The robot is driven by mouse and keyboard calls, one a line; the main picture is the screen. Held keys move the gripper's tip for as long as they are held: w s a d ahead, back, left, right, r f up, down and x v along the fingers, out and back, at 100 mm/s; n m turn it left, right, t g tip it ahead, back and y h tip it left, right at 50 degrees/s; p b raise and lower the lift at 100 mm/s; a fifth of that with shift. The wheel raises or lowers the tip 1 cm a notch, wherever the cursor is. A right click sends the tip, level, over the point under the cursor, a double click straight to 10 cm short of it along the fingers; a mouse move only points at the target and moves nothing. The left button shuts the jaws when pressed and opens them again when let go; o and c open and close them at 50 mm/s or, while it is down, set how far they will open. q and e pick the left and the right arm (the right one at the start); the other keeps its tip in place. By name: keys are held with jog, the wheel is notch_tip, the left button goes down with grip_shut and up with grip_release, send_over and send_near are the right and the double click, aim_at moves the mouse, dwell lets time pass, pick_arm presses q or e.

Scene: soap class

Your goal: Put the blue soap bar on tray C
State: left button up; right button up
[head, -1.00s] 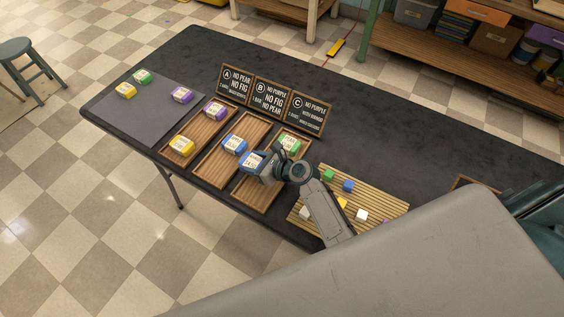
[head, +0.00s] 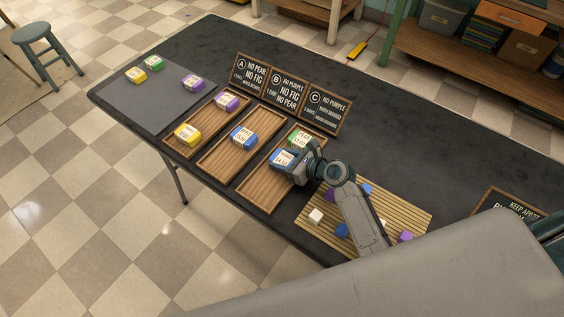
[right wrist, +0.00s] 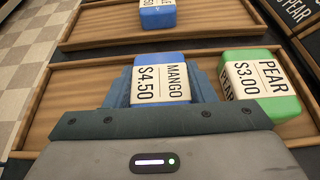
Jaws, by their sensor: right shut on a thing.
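My right gripper (head: 306,168) is shut on a blue soap bar (head: 281,160) at tray C. In the right wrist view the bar (right wrist: 160,75) has a label reading MANGO $4.50 and sits between the fingers. Tray C (head: 262,190) is a wooden tray below the sign marked C (head: 324,110). A green soap bar (head: 301,137), labelled PEAR $3.00 in the right wrist view (right wrist: 262,85), lies in its far end, close beside the held bar. I cannot tell whether the held bar touches the tray floor. My left gripper does not show.
Tray B (head: 219,159) holds another blue bar (head: 243,137). Tray A (head: 207,123) holds a yellow bar (head: 188,134) and a purple bar (head: 227,102). A grey mat (head: 150,100) carries several bars. A slatted mat (head: 318,235) with small cubes lies right of tray C. Tray C's near end is bare.

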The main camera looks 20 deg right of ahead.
jog(key=shift+s+r, duration=0.1)
jog(key=shift+r, duration=0.05)
jog(key=shift+d, duration=0.1)
jog(key=o, duration=1.1)
jog(key=shift+f, duration=0.2)
jog(key=shift+c, duration=0.2)
jog(key=shift+r, duration=0.25)
jog(key=v, duration=1.2)
jog(key=shift+f+b, duration=0.15)
jog(key=shift+b, duration=0.15)
